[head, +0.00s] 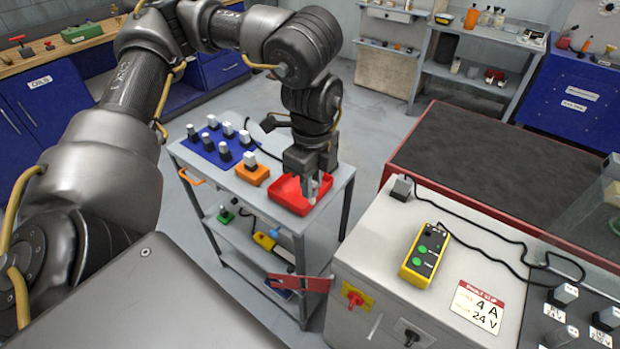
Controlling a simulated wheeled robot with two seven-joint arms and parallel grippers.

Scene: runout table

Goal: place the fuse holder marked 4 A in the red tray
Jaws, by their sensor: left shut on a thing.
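The red tray (284,194) sits at the right end of the grey cart's top. My left gripper (313,190) points down over the right part of the tray. It is shut on a small fuse holder, mostly hidden by the fingers; its marking cannot be read, nor whether it touches the tray floor. Several dark fuse holders with pale tops stand on a blue mat (199,146) at the cart's left; their markings are too small to read. Another pale-topped one (250,160) stands on an orange block (257,176) beside the tray. My right gripper is not in view.
A grey cabinet right of the cart carries a yellow control box (416,272), cables and a slip (477,306) reading 4 A, 24 V. A dark-topped red table (480,165) stands behind. The cart's lower shelf (240,236) holds small items.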

